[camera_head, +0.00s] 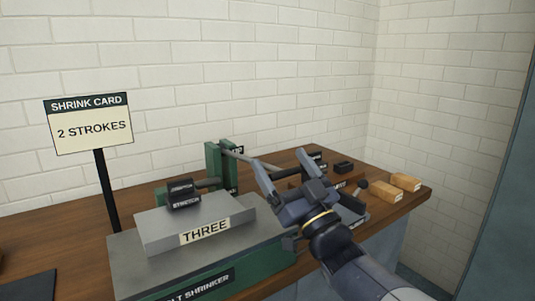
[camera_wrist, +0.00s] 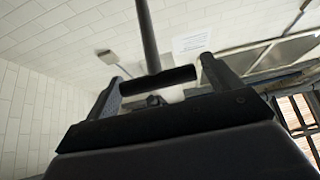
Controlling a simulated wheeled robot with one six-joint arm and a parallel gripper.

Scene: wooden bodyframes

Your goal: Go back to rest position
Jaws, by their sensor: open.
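My gripper (camera_head: 285,170) is open above the right part of the bench, its two fingers pointing up and away. In the wrist view its fingers (camera_wrist: 162,75) stand apart. A grey lever rod (camera_wrist: 148,35) ends there in a dark crossbar handle (camera_wrist: 160,80) that appears between or just beyond the fingers. I cannot tell whether they touch. In the head view the lever rod (camera_head: 243,158) runs from a green upright (camera_head: 222,165) toward my gripper.
The green shrinker (camera_head: 215,285) with a grey block marked THREE (camera_head: 190,222) fills the bench's middle. A sign reading 2 STROKES (camera_head: 95,125) stands left. Wooden blocks (camera_head: 386,190) lie near the right edge. A white brick wall (camera_head: 270,70) rises behind.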

